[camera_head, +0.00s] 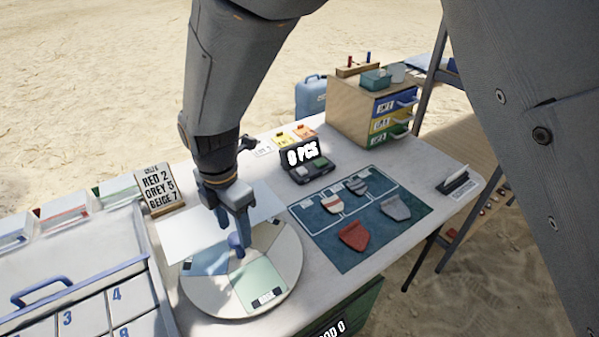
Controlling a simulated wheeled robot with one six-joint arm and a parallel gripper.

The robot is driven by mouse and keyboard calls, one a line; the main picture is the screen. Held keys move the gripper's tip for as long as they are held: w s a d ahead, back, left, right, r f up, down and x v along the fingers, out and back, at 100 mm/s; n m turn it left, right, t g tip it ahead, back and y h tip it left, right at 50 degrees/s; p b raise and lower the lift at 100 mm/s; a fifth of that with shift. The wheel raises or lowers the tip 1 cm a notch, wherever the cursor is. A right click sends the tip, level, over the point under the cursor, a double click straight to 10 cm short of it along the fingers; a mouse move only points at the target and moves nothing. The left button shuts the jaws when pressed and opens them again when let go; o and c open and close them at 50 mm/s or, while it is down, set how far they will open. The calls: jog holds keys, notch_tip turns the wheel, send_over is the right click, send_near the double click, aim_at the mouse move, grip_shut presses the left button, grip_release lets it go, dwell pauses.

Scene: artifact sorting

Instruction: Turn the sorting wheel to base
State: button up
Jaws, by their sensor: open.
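The sorting wheel (207,301) is a round pale disc on the table with coloured sectors. A blue sector lies at its upper left, a green sector (262,279) with a small dark-marked label at its front, and a pale sector at its right. A blue knob (236,243) stands near its middle. My gripper (236,229) points down at the knob, with its blue-grey fingers open. I cannot tell whether the fingers touch the knob. My gripper hides part of the wheel's far side, and the label's text is too small to read.
A dark mat (341,257) with several sherds lies right of the wheel. A sign (157,187) lists RED 2, GREY 5, BEIGE 7. A numbered case (85,310) stands close left; a drawer cabinet (350,112) stands behind.

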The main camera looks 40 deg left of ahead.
jog(key=shift+r+b, duration=0.5)
jog(key=shift+r, duration=2.5)
